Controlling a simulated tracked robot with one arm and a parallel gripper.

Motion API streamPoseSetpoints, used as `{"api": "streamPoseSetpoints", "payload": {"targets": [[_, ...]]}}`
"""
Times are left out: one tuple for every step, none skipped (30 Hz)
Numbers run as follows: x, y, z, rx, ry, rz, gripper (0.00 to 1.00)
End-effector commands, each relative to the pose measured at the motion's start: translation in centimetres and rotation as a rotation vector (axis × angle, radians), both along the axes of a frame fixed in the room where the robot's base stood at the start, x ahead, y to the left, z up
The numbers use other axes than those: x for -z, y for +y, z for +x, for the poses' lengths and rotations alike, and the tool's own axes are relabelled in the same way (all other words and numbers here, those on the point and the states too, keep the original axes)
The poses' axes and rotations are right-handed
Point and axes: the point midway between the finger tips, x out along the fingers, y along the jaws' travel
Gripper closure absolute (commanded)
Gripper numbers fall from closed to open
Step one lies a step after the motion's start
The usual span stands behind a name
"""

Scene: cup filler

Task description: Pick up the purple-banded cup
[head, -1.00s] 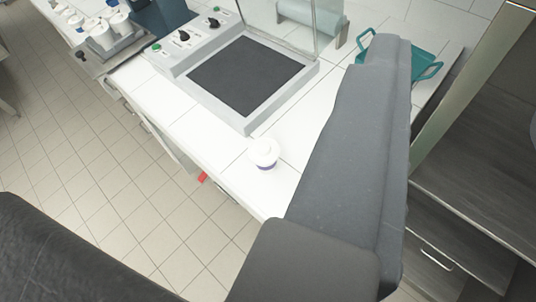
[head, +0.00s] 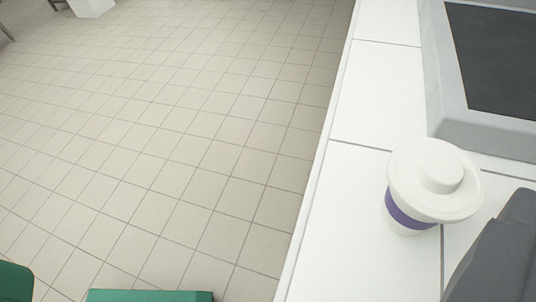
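The purple-banded cup (head: 406,216) stands upright on the white tiled counter, right of the middle of the head view. It has a white round lid with a raised centre, and a purple band shows below the lid. A dark grey part of mine (head: 502,255) enters at the lower right corner, beside the cup, with a gap visible between them. I cannot tell whether this is a finger of my gripper or an arm link. No pair of fingertips shows, and nothing grips the cup.
A grey-framed appliance with a dark flat top (head: 455,125) stands on the counter behind the cup. The counter's left edge drops to a clear tiled floor (head: 170,130). Green objects (head: 150,296) show at the bottom left. A white block (head: 92,7) stands at the far top left.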

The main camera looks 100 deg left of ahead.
Motion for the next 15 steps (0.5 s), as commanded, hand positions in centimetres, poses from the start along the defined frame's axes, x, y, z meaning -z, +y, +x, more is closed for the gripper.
{"api": "streamPoseSetpoints", "payload": {"targets": [[2.4,0.7,-1.0,-0.054,0.058,0.023,0.1],[3.6,1.2,-1.7,-0.083,0.088,0.036,0.1],[4.8,1.8,-2.6,-0.121,0.123,0.054,0.1],[5.7,2.1,-3.1,-0.142,0.146,0.065,0.1],[6.3,2.4,-3.6,-0.159,0.166,0.074,0.1],[6.9,2.7,-4.1,-0.18,0.185,0.085,0.1],[7.2,2.9,-4.4,-0.191,0.196,0.092,0.1],[7.4,3.0,-4.6,-0.199,0.205,0.097,0.1],[7.6,3.1,-4.9,-0.206,0.212,0.1,0.1],[7.7,3.2,-4.9,-0.209,0.215,0.101,0.1],[7.8,3.2,-5.0,-0.211,0.216,0.102,0.1],[7.8,3.2,-5.0,-0.211,0.216,0.102,0.1],[7.8,3.3,-4.9,-0.211,0.216,0.101,0.1],[7.9,3.4,-4.8,-0.211,0.215,0.101,0.1],[8.0,3.7,-4.7,-0.212,0.215,0.101,0.1]]}}
